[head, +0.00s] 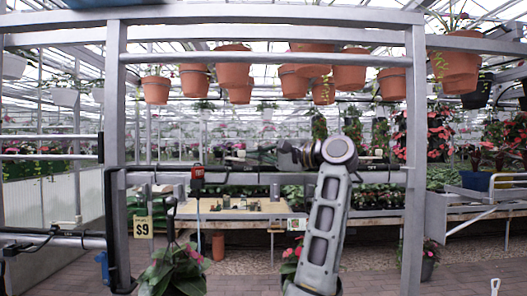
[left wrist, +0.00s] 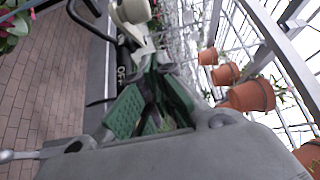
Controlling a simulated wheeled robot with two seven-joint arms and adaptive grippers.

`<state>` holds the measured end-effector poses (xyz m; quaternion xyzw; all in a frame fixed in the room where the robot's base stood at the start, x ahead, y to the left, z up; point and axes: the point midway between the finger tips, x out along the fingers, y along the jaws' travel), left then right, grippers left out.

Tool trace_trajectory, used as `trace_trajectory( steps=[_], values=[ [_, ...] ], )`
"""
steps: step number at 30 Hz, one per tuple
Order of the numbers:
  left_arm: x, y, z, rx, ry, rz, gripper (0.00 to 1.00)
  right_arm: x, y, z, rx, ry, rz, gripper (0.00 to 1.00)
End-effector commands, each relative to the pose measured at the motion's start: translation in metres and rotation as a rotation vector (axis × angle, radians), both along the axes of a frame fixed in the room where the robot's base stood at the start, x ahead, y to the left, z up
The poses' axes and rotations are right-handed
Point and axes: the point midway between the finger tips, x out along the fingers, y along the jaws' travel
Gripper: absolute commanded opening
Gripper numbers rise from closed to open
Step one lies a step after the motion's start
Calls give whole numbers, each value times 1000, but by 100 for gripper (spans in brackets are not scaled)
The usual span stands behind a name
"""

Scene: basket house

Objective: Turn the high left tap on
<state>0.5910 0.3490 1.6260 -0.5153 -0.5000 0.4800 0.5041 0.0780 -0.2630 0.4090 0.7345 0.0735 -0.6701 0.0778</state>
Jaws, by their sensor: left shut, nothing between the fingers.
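A dark horizontal pipe (head: 300,170) runs across the metal frame at mid height. A small red fitting (head: 197,179) sits on it at the left; I cannot tell whether it is the tap. Small OFF lettering (left wrist: 122,76) on a dark bar shows in the left wrist view, beside a pale rounded part (left wrist: 133,12). My left gripper (head: 262,154) points left in front of the pipe, right of the red fitting. Its green-padded fingers (left wrist: 152,105) are shut and empty. I cannot tell whether they touch anything. My right gripper is not in view.
A grey metal frame (head: 115,140) stands in front, with several terracotta pots (head: 155,89) hanging from its upper part. A leafy plant (head: 176,270) hangs below the red fitting, beside a $9 sign (head: 143,227). A wooden table (head: 235,212) stands behind.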

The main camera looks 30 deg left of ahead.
Motion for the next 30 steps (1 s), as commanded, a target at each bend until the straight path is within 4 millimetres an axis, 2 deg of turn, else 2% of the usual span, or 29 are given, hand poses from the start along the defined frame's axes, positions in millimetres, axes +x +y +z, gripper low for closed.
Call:
trace_trajectory(
  steps=[12,30],
  values=[
    [-24,-7,0,1,0,0,0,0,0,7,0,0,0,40],
    [-27,-5,-1,1,0,3,0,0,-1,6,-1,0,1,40]
  ],
)
